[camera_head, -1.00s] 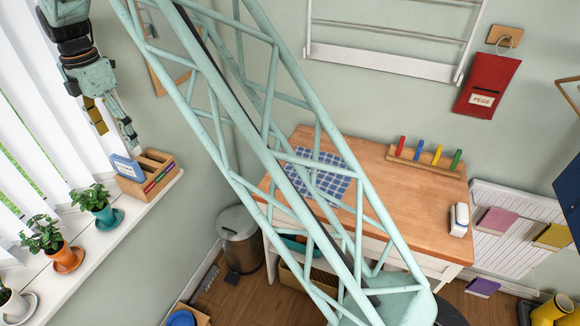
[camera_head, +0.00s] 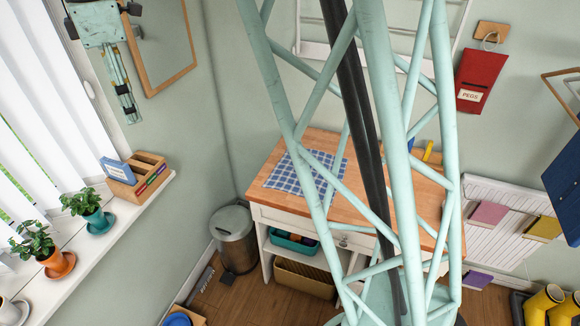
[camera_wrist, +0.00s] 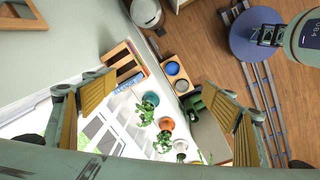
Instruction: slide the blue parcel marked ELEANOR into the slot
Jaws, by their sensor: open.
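A blue parcel (camera_head: 115,171) with a pale label stands at the left end of a wooden slotted rack (camera_head: 150,185) on the white windowsill. The label is too small to read, and I cannot tell whether the parcel is in a slot or beside the rack. In the wrist view the parcel (camera_wrist: 130,82) lies against the rack (camera_wrist: 118,62), between my fingers in the picture but some way beyond them. My gripper (camera_head: 131,114) hangs above the rack, near the wall. In the wrist view my gripper (camera_wrist: 158,84) is open and empty, its tan pads wide apart.
Potted plants (camera_head: 85,202) (camera_head: 40,248) stand along the sill in front of the rack. A framed board (camera_head: 160,45) hangs on the wall beside my gripper. A bin (camera_head: 234,238) and a wooden-topped bench (camera_head: 265,200) stand to the right. The air above the rack looks clear.

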